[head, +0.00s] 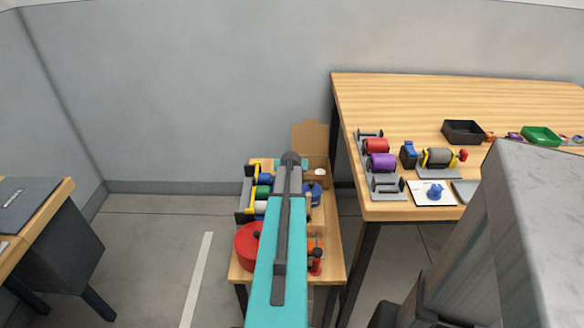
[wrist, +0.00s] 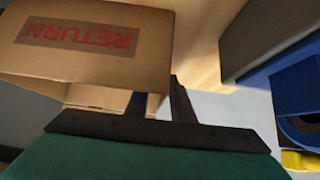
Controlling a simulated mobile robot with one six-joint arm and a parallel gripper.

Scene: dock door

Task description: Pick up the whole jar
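I cannot make out a whole jar for certain in either view. In the head view, a small white round thing (head: 320,172) sits by the open cardboard box (head: 311,134) on the small wooden table; it is too small to identify. My gripper shows in the wrist view (wrist: 163,97) as two dark fingers, apart with nothing visible held between them. It is close to a cardboard box with a red RETURN label (wrist: 75,36). In the head view my own arm hides the fingertips and part of the small table.
A red round container (head: 248,245) and several coloured spools (head: 262,191) crowd the small table (head: 240,271). A blue thing (wrist: 300,92) stands at the right in the wrist view. The larger table (head: 420,92) at the right holds spools, a black tray (head: 463,131) and a green tray (head: 541,135).

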